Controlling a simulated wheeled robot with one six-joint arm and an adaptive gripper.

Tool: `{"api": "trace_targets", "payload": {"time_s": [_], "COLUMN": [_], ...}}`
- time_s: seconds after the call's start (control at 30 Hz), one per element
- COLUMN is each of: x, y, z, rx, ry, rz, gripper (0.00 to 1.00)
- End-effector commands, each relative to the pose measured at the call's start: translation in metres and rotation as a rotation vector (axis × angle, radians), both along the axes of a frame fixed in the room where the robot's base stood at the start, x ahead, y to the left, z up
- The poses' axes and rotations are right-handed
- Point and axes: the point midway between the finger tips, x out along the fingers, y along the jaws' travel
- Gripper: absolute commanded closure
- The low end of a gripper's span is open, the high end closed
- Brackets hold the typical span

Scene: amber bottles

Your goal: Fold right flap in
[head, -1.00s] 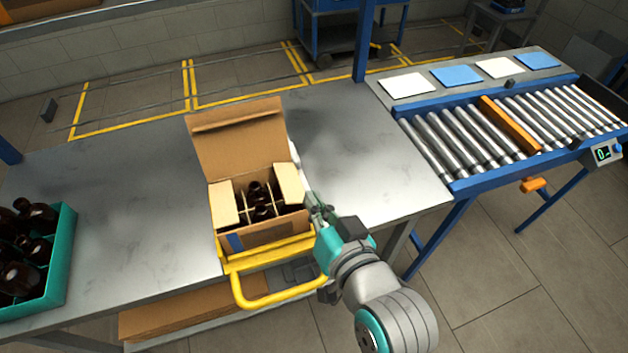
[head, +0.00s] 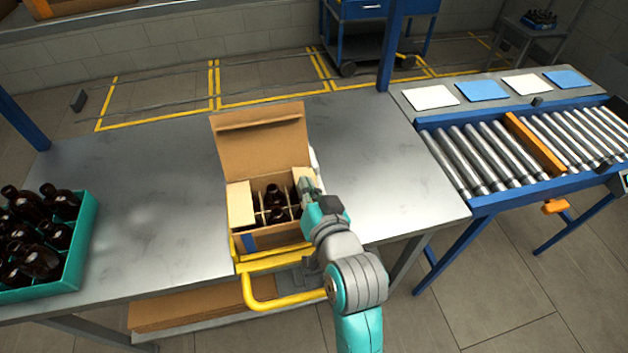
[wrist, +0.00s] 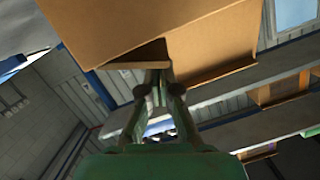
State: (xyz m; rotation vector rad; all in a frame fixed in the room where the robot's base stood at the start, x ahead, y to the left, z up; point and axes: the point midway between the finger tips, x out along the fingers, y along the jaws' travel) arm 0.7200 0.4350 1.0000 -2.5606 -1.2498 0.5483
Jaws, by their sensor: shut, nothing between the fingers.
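The open cardboard box (head: 275,238) stands on the table in the yellow-framed holder (head: 280,262). Its large back flap (head: 262,145) stands up. The left flap (head: 240,205) is angled over the left side. The right flap (head: 300,178) shows at the right side, partly hidden behind my gripper (head: 306,184). Dark amber bottles (head: 275,194) stand between dividers inside. My gripper is shut and empty at the box's right edge, by the right flap. In the wrist view its fingertips (wrist: 160,72) are close to cardboard panels (wrist: 210,45); I cannot tell whether they touch.
A teal crate of amber bottles (head: 72,255) stands at the left of the table (head: 150,170). A roller conveyor (head: 480,160) with an orange bar (head: 535,143) lies to the right. The table between box and conveyor is clear. Flat cardboard (head: 190,306) lies on a shelf below.

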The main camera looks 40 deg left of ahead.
Motion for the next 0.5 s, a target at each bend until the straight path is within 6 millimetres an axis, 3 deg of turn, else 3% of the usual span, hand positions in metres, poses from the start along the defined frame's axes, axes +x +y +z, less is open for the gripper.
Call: {"api": "trace_targets", "payload": {"time_s": [0.5], "x": [-0.0031], "y": [0.0023], "z": [-0.0057], "rx": [-0.017], "ry": [-0.021], "rz": [0.002], "gripper": [1.0]}}
